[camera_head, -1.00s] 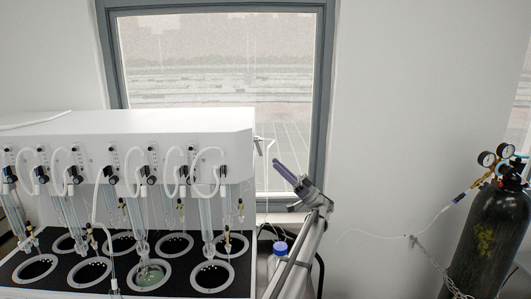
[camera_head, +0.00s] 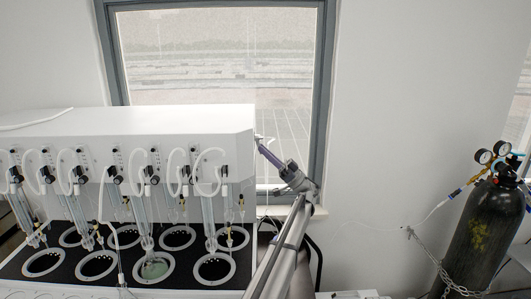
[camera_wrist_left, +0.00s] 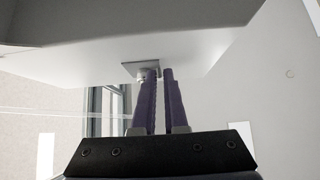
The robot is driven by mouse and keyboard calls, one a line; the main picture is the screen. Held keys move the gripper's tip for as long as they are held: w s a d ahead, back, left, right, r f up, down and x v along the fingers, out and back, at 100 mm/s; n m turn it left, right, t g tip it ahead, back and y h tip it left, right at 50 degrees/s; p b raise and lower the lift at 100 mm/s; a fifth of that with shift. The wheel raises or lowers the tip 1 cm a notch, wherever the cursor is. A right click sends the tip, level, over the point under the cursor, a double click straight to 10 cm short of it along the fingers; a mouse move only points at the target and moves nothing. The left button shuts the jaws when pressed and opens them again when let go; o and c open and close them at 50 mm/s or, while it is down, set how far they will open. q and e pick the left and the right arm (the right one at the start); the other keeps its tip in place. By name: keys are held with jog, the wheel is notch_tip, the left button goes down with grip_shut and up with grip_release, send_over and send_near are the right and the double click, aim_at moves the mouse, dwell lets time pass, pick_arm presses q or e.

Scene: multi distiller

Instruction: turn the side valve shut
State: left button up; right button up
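The side valve shows in the left wrist view as a small metal fitting (camera_wrist_left: 142,79) under a grey plate (camera_wrist_left: 130,66) on the white machine's side. In the head view, a small pale part (camera_head: 259,137) shows at the machine's right side. My left gripper (camera_head: 260,144) is beside it, its purple fingers pointing up and left. In the left wrist view, my left gripper (camera_wrist_left: 160,74) has a narrow gap between its fingers, with nothing visibly held. The left finger's tip overlaps the fitting and hides part of it; contact cannot be told. My right gripper is out of view.
The white distiller (camera_head: 180,119) fills the left, with glass tubes and several round wells. A window (camera_head: 215,60) is behind it. A black gas cylinder (camera_head: 485,235) with gauges stands at the far right. Bare wall lies between.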

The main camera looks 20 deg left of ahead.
pick_arm(q)
grip_shut()
dwell(0.8)
